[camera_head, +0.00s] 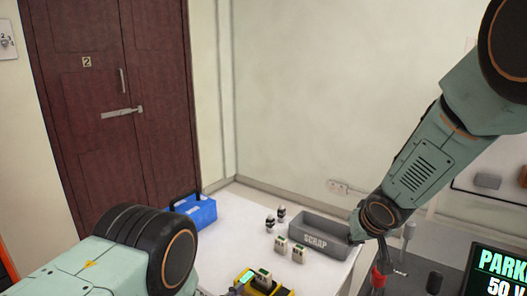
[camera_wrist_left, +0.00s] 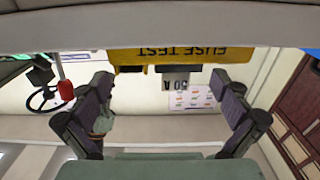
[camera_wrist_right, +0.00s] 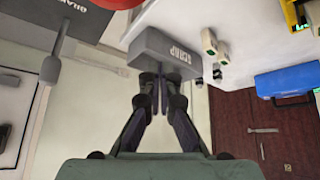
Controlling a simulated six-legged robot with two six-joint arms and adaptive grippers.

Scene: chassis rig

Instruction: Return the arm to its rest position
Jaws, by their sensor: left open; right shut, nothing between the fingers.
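My right arm (camera_head: 420,165) comes down from the upper right in the head view, its wrist beside the right end of the grey SCRAP bin (camera_head: 320,243). In the right wrist view my right gripper (camera_wrist_right: 160,88) is shut with nothing between its fingers. The bin (camera_wrist_right: 165,52) shows just beyond the fingertips; whether they touch it I cannot tell. My left arm (camera_head: 110,265) fills the lower left of the head view, its gripper out of sight there. In the left wrist view my left gripper (camera_wrist_left: 160,82) is open and empty, with the yellow FUSE TEST unit (camera_wrist_left: 180,54) beyond it.
The white table also holds a blue toolbox (camera_head: 193,210), two small dark-capped parts (camera_head: 275,217), pale fuse blocks (camera_head: 290,248) and the yellow unit (camera_head: 262,284).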

